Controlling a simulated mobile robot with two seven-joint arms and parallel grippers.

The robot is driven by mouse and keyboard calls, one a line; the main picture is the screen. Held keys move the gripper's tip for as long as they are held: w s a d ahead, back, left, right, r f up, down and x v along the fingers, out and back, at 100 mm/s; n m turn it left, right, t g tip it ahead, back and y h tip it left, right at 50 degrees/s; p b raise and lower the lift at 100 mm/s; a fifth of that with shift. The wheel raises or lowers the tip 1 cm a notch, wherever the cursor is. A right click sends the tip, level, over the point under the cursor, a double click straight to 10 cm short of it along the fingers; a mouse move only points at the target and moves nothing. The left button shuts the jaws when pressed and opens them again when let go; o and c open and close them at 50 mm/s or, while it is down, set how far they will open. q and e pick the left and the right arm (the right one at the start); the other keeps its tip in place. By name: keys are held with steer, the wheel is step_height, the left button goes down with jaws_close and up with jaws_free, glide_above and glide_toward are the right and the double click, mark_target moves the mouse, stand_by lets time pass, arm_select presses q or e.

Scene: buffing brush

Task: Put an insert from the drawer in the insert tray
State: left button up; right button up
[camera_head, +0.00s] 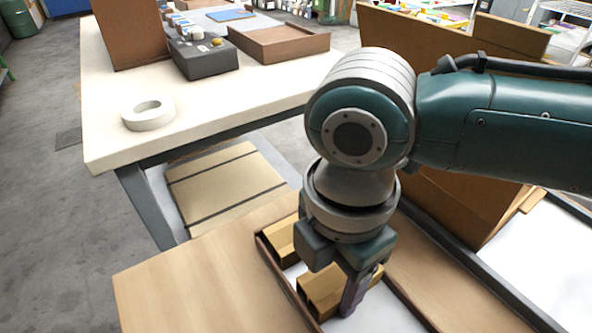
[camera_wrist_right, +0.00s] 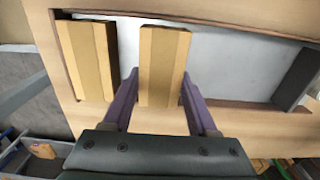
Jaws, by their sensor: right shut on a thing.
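A shallow, wood-walled compartment with a pale floor, seemingly the drawer (camera_head: 275,265), lies open at the bottom of the head view. My right gripper (camera_head: 338,288) points down into it. Its purple fingers are shut on the sides of a tan, striped insert (camera_head: 318,292), which also shows between the fingers in the right wrist view (camera_wrist_right: 162,62). A second similar insert (camera_head: 281,240) lies beside it; in the wrist view it is to the left (camera_wrist_right: 88,60). My gripper partly hides the held insert in the head view. My left gripper is out of view.
A white-topped table (camera_head: 215,110) stands at upper left, with a white ring (camera_head: 148,114), a dark box (camera_head: 205,57) and a brown tray (camera_head: 290,43). A bare wooden surface (camera_head: 205,275) lies left of the compartment. A dark block (camera_wrist_right: 298,78) sits at the compartment's right end.

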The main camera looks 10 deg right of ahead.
mark_target(332, 279)
steer(key=shift+f, duration=0.15)
steer(key=o, duration=1.3)
steer(key=shift+r+p, duration=1.55)
steer(key=shift+r, duration=4.6)
